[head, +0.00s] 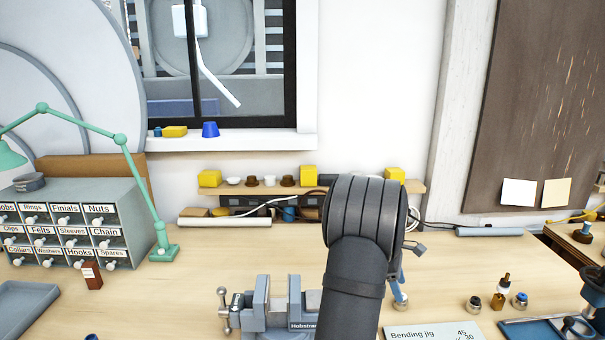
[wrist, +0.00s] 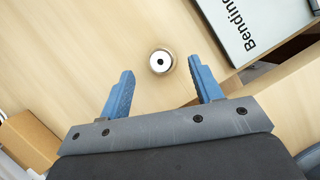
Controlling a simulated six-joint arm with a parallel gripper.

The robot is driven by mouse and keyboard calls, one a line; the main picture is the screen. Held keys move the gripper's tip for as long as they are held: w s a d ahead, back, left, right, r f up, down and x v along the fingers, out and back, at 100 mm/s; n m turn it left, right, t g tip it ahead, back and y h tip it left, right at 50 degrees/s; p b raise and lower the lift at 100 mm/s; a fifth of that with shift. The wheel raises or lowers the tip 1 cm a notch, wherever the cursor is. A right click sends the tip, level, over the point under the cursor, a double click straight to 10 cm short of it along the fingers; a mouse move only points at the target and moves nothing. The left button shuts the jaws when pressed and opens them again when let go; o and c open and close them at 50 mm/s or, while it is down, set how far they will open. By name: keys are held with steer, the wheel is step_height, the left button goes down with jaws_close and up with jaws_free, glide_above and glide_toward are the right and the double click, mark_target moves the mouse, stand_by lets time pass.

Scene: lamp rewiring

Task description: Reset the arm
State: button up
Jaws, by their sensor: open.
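My gripper (wrist: 161,68) is open in the wrist view, with its two blue fingers spread apart and no object held. A small round metal piece with a pale top and dark centre hole (wrist: 160,62) shows between and just beyond the fingertips, on the wooden bench. I cannot tell how high the fingers are above it. In the head view my dark arm stands in the middle foreground and hides most of the gripper. Only a bit of blue finger (head: 400,292) shows at its right edge.
A grey vise (head: 262,308) stands left of my arm. A "Bending jig" card (head: 430,333) lies in front right, near small metal pieces (head: 474,304) and a dropper bottle (head: 501,292). A labelled drawer cabinet (head: 75,222) and green lamp (head: 162,250) stand left. Bench between lamp and vise is mostly clear.

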steer(key=x, duration=0.4)
steer(key=shift+d+f, duration=0.1)
steer(key=shift+f, duration=0.1)
steer(key=shift+r, duration=1.95)
